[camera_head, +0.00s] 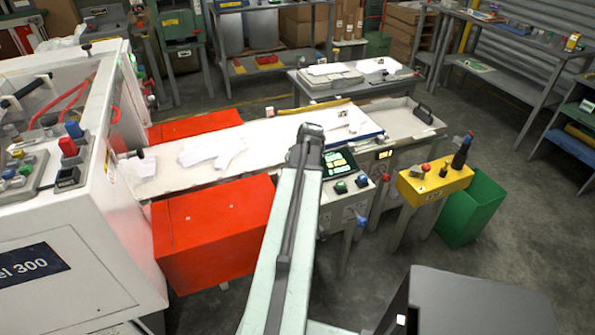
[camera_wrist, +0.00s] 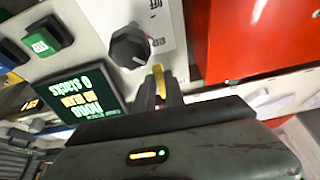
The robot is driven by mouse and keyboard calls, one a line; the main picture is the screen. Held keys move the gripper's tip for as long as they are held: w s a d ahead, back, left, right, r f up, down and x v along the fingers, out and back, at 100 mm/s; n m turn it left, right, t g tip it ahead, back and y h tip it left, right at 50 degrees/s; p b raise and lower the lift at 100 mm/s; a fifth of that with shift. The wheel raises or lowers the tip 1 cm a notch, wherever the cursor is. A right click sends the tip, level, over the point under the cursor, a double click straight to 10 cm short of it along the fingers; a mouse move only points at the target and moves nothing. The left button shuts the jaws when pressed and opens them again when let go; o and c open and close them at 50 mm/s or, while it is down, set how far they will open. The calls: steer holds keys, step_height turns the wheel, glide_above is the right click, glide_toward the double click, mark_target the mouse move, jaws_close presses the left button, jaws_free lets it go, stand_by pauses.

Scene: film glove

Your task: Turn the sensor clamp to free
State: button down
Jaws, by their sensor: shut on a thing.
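In the wrist view my gripper (camera_wrist: 160,88) is shut on a narrow yellow piece (camera_wrist: 158,73) that stands up between its fingertips. Whether this piece is the sensor clamp's lever I cannot tell. A black lobed knob (camera_wrist: 130,46) on the pale panel is just left of and above the fingertips; I cannot tell whether they touch. In the head view my arm reaches forward to the panel and conveyor, and its end (camera_head: 308,138) hides the fingers and what they hold.
A lit display (camera_wrist: 82,100) and a green button (camera_wrist: 45,38) are left of the knob. Red boxes (camera_head: 213,232) flank the white conveyor (camera_head: 258,150), where white gloves (camera_head: 212,153) lie. A yellow control box (camera_head: 432,183) and green bin (camera_head: 470,210) stand right of the panel.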

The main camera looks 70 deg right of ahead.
steer(key=shift+n, duration=0.3)
stand_by(0.4)
steer(key=c, duration=1.4)
jaws_free()
steer(key=shift+d, duration=0.1)
steer(key=p+v, duration=0.7)
steer(key=shift+s+r, duration=0.15)
steer(key=shift+r, duration=0.15)
